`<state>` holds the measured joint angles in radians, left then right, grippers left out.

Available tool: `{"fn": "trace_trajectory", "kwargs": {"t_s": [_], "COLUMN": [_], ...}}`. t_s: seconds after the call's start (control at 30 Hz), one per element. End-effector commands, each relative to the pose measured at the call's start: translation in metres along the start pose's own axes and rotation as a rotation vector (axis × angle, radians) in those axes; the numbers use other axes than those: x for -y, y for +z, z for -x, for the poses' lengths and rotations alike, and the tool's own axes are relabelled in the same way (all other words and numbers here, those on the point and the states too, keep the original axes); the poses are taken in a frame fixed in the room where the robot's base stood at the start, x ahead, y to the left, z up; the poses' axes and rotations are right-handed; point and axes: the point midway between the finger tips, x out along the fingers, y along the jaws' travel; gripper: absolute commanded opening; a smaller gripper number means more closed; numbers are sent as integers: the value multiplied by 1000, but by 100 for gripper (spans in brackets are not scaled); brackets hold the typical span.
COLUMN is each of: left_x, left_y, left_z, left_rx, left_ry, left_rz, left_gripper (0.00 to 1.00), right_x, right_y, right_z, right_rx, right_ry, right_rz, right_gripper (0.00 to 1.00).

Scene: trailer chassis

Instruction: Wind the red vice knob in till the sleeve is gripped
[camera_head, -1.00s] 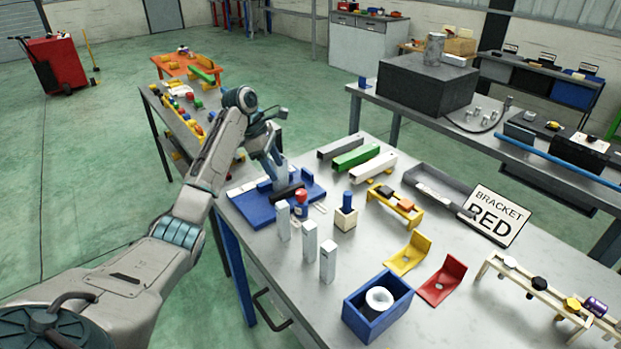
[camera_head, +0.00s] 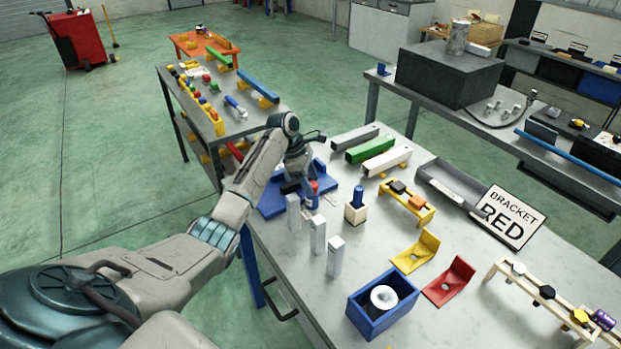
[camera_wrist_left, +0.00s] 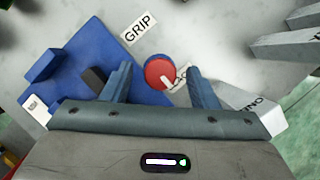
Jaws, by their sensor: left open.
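The blue vice (camera_head: 270,207) sits at the near left corner of the bench, and its base also shows in the left wrist view (camera_wrist_left: 90,55). Its red knob (camera_wrist_left: 160,72) has a white pointer mark and is seen from above. My left gripper (camera_wrist_left: 160,73) is open, with one finger on each side of the knob and visible gaps between. In the head view my left gripper (camera_head: 308,190) partly covers the knob. A dark piece (camera_wrist_left: 95,79) lies at the vice beside one finger; I cannot tell whether it is the sleeve. My right gripper is out of view.
Grey upright blocks (camera_head: 318,234) stand close in front of the vice. A wooden block with a blue peg (camera_head: 357,198) is to its right. Grey, green and white bars (camera_head: 370,148) lie behind. A blue box (camera_head: 382,305) stands near the front edge. A GRIP label (camera_wrist_left: 138,30) lies beside the vice.

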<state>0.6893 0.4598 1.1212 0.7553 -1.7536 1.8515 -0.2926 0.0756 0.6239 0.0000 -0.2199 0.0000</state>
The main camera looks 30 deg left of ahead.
Motion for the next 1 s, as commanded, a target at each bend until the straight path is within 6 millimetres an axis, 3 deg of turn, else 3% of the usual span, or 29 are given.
{"fn": "trace_trajectory", "kwargs": {"t_s": [0.27, 0.5, 0.53, 1.0], "left_x": [0, 0, 0, -1], "left_y": [0, 0, 0, 2], "left_z": [-2, -2, -2, 2], "left_rx": [0, 0, 0, 1], "left_ry": [0, 0, 0, -47], "left_rz": [0, 0, 0, -108], "left_gripper": [54, 11, 9, 9], "right_x": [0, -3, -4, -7], "right_y": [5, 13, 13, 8], "right_z": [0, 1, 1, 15], "right_rx": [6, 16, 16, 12], "right_ry": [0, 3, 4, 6], "right_rz": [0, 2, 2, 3], "right_gripper": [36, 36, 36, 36]}}
